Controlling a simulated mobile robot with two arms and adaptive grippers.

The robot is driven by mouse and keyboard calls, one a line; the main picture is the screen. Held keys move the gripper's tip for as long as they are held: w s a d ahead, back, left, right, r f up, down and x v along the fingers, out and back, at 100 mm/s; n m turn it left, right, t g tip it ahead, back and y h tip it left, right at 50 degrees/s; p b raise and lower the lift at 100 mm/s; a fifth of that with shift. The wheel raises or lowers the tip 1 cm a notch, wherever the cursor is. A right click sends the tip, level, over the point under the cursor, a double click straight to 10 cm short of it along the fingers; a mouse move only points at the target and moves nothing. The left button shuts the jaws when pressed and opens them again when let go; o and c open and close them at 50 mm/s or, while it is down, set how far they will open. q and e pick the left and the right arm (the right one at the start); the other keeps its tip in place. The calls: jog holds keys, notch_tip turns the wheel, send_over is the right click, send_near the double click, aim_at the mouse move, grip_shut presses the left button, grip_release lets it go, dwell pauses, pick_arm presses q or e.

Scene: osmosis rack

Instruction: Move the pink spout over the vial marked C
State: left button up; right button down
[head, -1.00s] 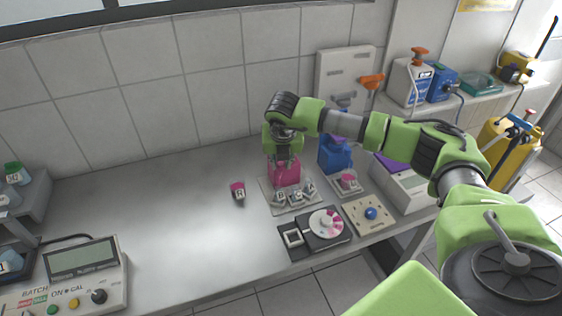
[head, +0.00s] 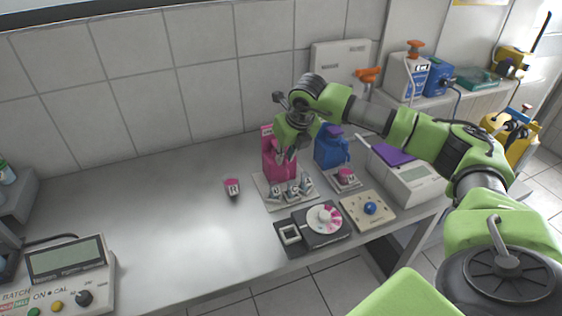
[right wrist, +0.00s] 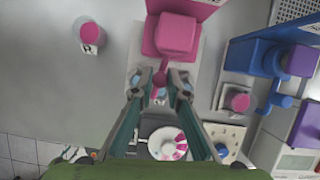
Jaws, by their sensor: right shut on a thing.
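The pink dispenser (head: 273,162) stands on a pale tray at the back of the bench, its body clearly visible beside my gripper. Its pink spout (right wrist: 160,78) points toward the front and sits between my right fingertips. My right gripper (right wrist: 160,86) is shut on the spout; in the head view the fingers (head: 285,155) come down at the dispenser's front. Several small labelled vials stand on the tray in front of it, including one at the middle (head: 292,191). Their letters are too small to read surely, and my fingers partly hide them in the wrist view. My left gripper is out of view.
A pink-topped vial marked R (head: 232,187) stands alone to the left. A blue dispenser (head: 330,148) with a pink-topped vial (head: 345,175) stands to the right. A dial device (head: 324,219) and a blue-knobbed plate (head: 370,209) sit in front. The bench's left middle is clear.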

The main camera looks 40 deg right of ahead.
jog(key=shift+s+d+n+y+b, duration=0.15)
jog(key=shift+d+n+y+b, duration=0.25)
jog(key=shift+n, duration=0.5)
jog(key=shift+d, duration=0.1)
jog(key=c, duration=2)
grip_release()
jog(key=v, duration=1.2)
jog(key=shift+s, duration=0.1)
